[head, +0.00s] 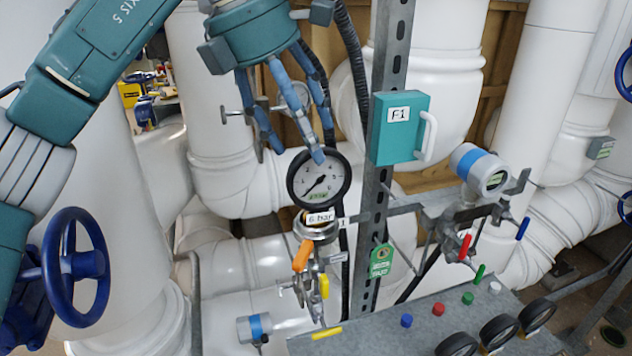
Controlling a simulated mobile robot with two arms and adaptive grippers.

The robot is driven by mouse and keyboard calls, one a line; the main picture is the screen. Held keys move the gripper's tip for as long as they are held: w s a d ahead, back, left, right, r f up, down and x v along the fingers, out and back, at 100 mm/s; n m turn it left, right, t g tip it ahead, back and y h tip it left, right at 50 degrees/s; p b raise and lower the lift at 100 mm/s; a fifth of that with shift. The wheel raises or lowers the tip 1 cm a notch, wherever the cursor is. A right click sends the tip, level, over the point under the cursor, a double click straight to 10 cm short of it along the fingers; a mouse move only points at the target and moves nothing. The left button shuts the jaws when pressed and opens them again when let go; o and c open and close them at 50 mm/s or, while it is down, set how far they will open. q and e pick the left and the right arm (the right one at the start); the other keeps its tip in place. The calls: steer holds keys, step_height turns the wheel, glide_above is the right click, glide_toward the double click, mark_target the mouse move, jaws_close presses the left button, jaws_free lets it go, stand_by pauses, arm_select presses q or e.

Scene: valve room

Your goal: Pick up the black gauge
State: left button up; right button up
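A round gauge with a black rim and white dial (319,178) stands upright near the middle of the head view, above a metal fitting labelled "6 bar" (318,222). My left gripper (302,145) hangs above it, with blue fingers spread apart and pointing down. One fingertip overlaps the top of the black rim in the picture; I cannot tell whether it touches. Nothing is between the fingers that I can see as held. My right gripper is not in view.
A metal post (385,150) with a teal box (399,127) stands right of the gauge. A blue-banded transmitter (480,170) is further right. Orange (303,255) and yellow (324,286) valve handles sit below. A grey panel (420,318) has several black round parts. White pipes fill the background.

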mark_target(328, 184)
arm_select(q)
steer(key=f, duration=0.1)
steer(key=s+d+f, duration=0.1)
steer(key=f, duration=0.1)
steer(key=shift+s+d, duration=0.15)
steer(key=shift+d, duration=0.05)
steer(key=shift+d+f, duration=0.1)
steer(key=shift+f, duration=0.1)
steer(key=p+x, duration=0.1)
steer(key=x, duration=0.3)
steer(key=shift+d+f+p, duration=0.1)
steer(key=shift+f+p, duration=0.1)
steer(key=shift+p, duration=0.15)
steer(key=shift+d+f, duration=0.25)
steer(key=shift+f, duration=0.25)
steer(key=c, duration=1.1)
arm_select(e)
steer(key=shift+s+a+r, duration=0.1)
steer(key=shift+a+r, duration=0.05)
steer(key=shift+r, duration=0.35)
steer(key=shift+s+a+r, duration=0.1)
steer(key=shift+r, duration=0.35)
